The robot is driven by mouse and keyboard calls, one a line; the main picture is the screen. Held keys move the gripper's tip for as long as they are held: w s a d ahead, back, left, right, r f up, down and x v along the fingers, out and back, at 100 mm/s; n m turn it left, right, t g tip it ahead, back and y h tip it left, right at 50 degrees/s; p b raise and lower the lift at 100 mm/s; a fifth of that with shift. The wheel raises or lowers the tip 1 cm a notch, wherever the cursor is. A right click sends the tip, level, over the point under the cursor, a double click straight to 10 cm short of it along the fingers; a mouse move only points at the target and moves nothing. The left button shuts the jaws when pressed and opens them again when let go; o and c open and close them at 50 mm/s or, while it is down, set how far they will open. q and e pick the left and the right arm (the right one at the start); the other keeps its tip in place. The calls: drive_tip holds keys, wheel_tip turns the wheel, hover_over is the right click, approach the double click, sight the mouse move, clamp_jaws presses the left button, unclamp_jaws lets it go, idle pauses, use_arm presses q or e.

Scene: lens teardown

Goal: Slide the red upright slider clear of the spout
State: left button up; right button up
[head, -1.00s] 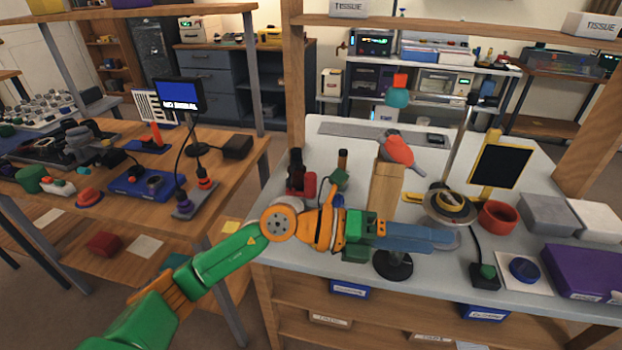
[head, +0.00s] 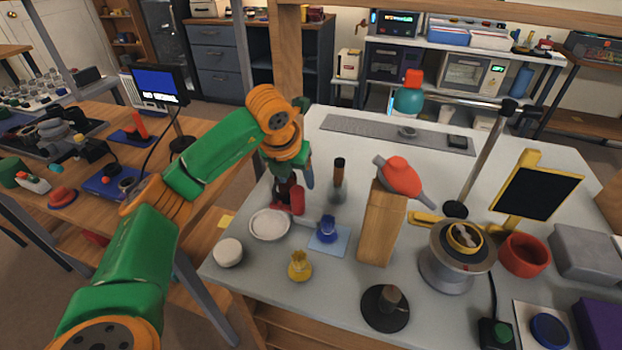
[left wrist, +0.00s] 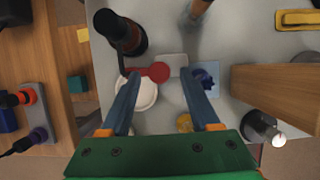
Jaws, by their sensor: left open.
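The red upright slider (head: 298,200) stands on the pale bench beside a dark upright body (head: 283,190), above and to the right of a white round dish (head: 268,225). In the left wrist view the red slider (left wrist: 156,72) shows from above between my fingertips, with a grey block at its right. My left gripper (head: 304,174) is over the slider, pointing down. Its two blue fingers (left wrist: 160,76) are open, one on each side of the red piece, with gaps visible. I cannot clearly make out the spout. My right gripper is not in view.
A blue knob (head: 327,229) on a light blue sheet, a yellow piece (head: 300,266) and a white round lid (head: 228,252) stand near the front edge. A dark-topped cylinder (head: 338,180) and a wooden block (head: 380,228) stand to the right.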

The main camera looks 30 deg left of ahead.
sight(296, 191)
use_arm(q)
drive_tip(key=f, duration=0.5)
drive_tip(key=shift+w+a+p, duration=0.2)
drive_tip(key=shift+w+p, duration=0.05)
drive_tip(key=shift+p, duration=0.05)
drive_tip(key=shift+w+f, duration=0.35)
drive_tip(key=shift+s+r, duration=0.1)
drive_tip(key=shift+s, duration=0.05)
clamp_jaws()
idle(0.5)
